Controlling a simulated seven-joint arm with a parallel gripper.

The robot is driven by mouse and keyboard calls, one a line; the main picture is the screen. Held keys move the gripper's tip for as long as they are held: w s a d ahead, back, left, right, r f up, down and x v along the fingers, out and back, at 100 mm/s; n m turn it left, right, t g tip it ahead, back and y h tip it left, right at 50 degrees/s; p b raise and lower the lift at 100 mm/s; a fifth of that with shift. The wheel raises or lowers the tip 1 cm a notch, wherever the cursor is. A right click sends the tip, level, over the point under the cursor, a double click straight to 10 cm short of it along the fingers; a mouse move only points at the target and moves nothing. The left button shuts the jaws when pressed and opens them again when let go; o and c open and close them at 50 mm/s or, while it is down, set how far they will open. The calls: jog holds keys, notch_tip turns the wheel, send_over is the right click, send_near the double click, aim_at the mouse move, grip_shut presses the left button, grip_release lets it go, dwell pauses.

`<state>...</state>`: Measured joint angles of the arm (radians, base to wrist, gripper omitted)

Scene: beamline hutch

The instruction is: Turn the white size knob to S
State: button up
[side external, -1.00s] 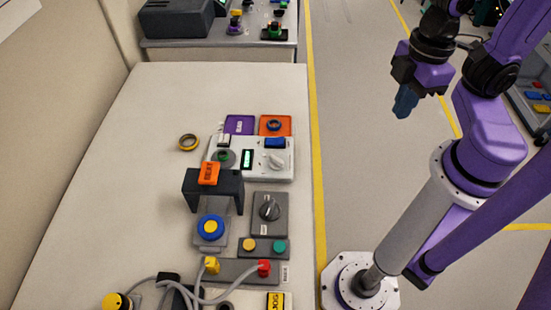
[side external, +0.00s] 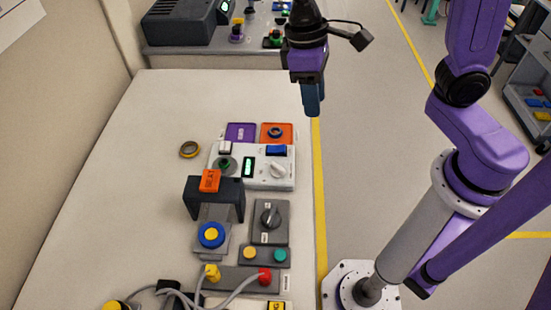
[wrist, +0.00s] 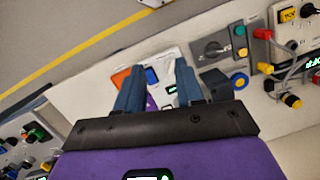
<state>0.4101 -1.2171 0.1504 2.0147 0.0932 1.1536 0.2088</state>
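The white size knob (side external: 279,170) sits at the right of a white control panel (side external: 226,181) on the bench. Its pointer and letters are too small to read. A blue rocker (side external: 276,150), a green display (side external: 248,166) and a round dial (side external: 226,164) share the panel. My gripper (side external: 313,113) hangs above and beyond the panel, near the bench's right edge, clear of the knob. In the wrist view my gripper (wrist: 158,66) has its two blue fingers apart with nothing held.
A purple tray (side external: 240,132) and an orange tray (side external: 277,133) lie behind the panel. A dark bridge with an orange tag (side external: 210,181) stands in front at left. A grey knob box (side external: 270,222) and cabled connectors are nearer. The left bench is mostly clear, with one ring (side external: 189,149).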

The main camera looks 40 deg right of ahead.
jog(key=w+a+f+m+g, duration=0.25)
jog(key=w+a+m, duration=0.25)
jog(key=w, duration=0.5)
send_near(278, 166)
jog(key=x, duration=0.8)
jog(key=shift+f, duration=0.1)
grip_shut()
